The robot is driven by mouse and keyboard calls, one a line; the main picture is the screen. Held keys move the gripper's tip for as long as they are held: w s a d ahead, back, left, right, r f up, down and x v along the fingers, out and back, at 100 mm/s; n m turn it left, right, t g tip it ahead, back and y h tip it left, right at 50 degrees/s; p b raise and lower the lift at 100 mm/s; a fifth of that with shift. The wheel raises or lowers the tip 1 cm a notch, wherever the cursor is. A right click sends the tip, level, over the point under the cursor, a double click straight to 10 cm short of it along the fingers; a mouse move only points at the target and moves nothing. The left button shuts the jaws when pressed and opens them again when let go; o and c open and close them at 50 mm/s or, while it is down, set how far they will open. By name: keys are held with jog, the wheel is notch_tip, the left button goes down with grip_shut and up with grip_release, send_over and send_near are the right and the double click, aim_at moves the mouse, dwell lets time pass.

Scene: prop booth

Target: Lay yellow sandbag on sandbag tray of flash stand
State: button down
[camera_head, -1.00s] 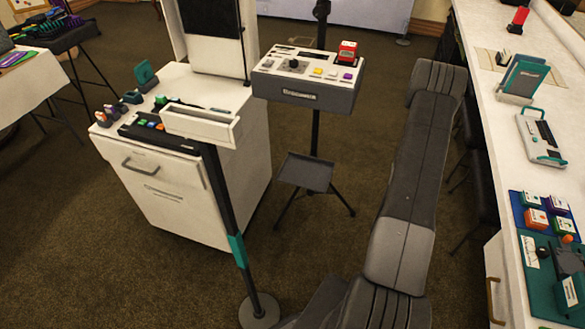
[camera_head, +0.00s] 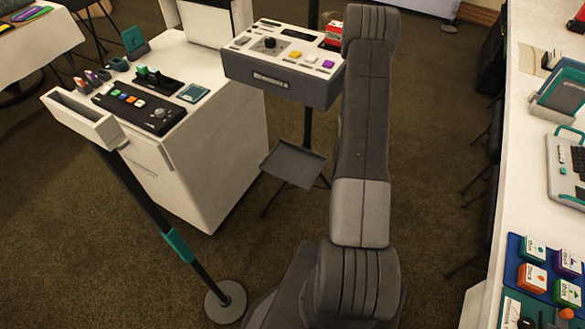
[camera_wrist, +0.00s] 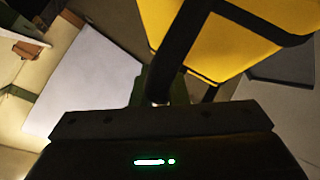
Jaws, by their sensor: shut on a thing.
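The yellow sandbag (camera_wrist: 225,40) fills the upper middle and right of the wrist view, with black straps across it. My gripper (camera_wrist: 163,88) is shut on it, seemingly by a black strap; the exact grip is dark and partly hidden. The sandbag tray (camera_head: 294,163) is a flat dark plate low on the flash stand (camera_head: 307,122). It looks empty in the head view. In the head view my arm hides my gripper and the sandbag, so their distance from the tray cannot be told there.
A grey control box (camera_head: 283,75) with buttons is above the tray. A white cabinet (camera_head: 190,165) stands left of it. A narrow white bin (camera_head: 85,118) on a dark post (camera_head: 150,205) is nearer. A long white counter (camera_head: 515,165) runs along the right.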

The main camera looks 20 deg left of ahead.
jog(key=w+a+f+n+g+y+b, duration=0.1)
jog(key=w+a+n+g+y+b, duration=0.15)
jog(key=a+b, duration=0.65)
jog(key=w+a+f+n+g+y+b, duration=0.15)
jog(key=a+n+b, duration=0.25)
jog(key=a+b, duration=0.5)
jog(key=w+a+f+n+g+y+b, duration=0.1)
jog(key=w+a+n+y+b, duration=0.35)
jog(key=a, duration=0.75)
jog(key=shift+m+h, duration=0.55)
jog(key=shift+m, duration=0.15)
jog(key=shift+s+a+f+b, duration=0.1)
jog(key=shift+s+f+b, duration=0.2)
jog(key=shift+f+b, duration=1.2)
jog(key=shift+s+a+f+b, duration=0.1)
jog(key=shift+s+f+b, duration=0.2)
jog(key=shift+f+b, duration=1.2)
jog(key=shift+s+f+b, duration=0.3)
jog(key=shift+f+b, duration=0.6)
jog(key=shift+f, duration=1.2)
jog(key=c, duration=1.9)
grip_release()
jog(key=shift+f, duration=0.2)
jog(key=o, duration=0.5)
jog(key=shift+c, duration=0.2)
jog(key=shift+r, duration=0.15)
